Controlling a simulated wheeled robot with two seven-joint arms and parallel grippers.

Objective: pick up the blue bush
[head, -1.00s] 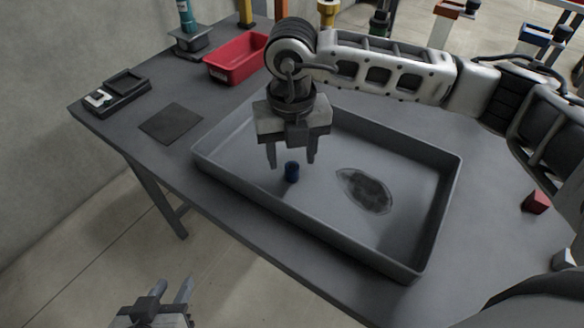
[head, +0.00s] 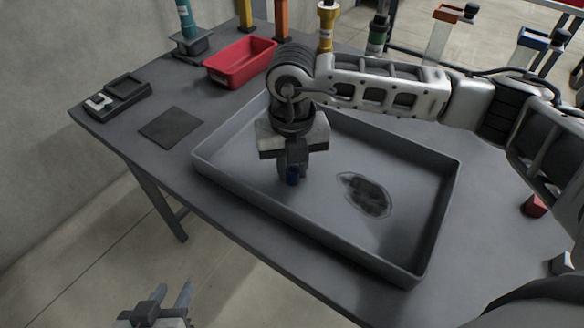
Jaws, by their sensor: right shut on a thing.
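The blue bush (head: 292,176) is a small dark blue cylinder in the left half of the large grey tray (head: 410,272). My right gripper (head: 291,178) points down into the tray and is shut on the bush, its fingers hiding part of it. I cannot tell whether the bush touches the tray floor. My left gripper (head: 172,298) is at the bottom left, off the table's front edge, with its two fingers apart and empty.
A dark oval patch (head: 366,194) lies on the tray floor. A red bin (head: 240,64), a dark square mat (head: 171,126) and a small black device (head: 117,95) are on the table behind and left. A red block (head: 534,206) lies at right.

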